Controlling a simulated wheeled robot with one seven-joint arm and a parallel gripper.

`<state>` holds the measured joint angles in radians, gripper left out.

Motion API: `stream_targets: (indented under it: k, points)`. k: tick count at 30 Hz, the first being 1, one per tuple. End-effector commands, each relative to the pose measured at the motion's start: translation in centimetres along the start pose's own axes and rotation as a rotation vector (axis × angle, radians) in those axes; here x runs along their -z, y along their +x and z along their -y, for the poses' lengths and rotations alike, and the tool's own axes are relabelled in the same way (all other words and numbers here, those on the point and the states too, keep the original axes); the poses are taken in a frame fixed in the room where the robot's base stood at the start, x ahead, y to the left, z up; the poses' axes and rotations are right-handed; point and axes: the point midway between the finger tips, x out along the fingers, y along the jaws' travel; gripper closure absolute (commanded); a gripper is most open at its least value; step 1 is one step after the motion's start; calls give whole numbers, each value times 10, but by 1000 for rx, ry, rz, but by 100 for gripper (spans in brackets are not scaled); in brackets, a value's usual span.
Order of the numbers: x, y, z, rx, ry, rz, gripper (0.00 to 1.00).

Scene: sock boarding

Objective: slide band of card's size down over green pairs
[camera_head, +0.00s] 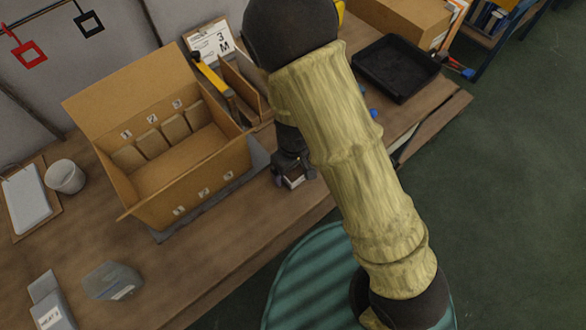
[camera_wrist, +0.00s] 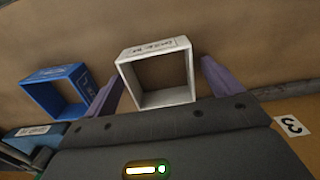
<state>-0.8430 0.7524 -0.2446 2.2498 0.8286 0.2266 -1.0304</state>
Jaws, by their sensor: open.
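My gripper (camera_head: 291,172) is above the table's front part, right of the cardboard box; my arm hides some of the table behind it. In the wrist view, my gripper (camera_wrist: 162,78) is open, with a purple finger on either side of a white square band (camera_wrist: 125,76). The band stands upright with a small label on top, too small to read surely. A blue square band (camera_wrist: 82,80) stands to its left. The order card (camera_head: 208,42) at the back shows a 3 and an M. I cannot make out any green pairs.
The open cardboard box (camera_head: 154,200) has numbered compartments. A black tray (camera_head: 425,80) lies at the back right. A white cup (camera_head: 65,177), a clipboard (camera_head: 25,200) and a grey labelled thing (camera_head: 48,295) are at the left.

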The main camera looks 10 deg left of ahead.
Motion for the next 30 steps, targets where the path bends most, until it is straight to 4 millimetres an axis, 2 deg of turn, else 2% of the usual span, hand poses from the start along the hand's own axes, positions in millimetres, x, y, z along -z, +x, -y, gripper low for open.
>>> stream_targets:
  k: [3,4,9,11,18,22,26,30]
  points:
    - [0,0,0,0,0,0,9]
    - [0,0,0,0,0,0,13]
    - [0,0,0,0,0,0,46]
    - [0,0,0,0,0,0,56]
    - [0,-1,0,0,0,0,56]
    - [1,-8,0,0,-3,-2,56]
    - [1,-26,0,-1,-3,-4,56]
    - [1,-54,0,-1,-3,-5,56]
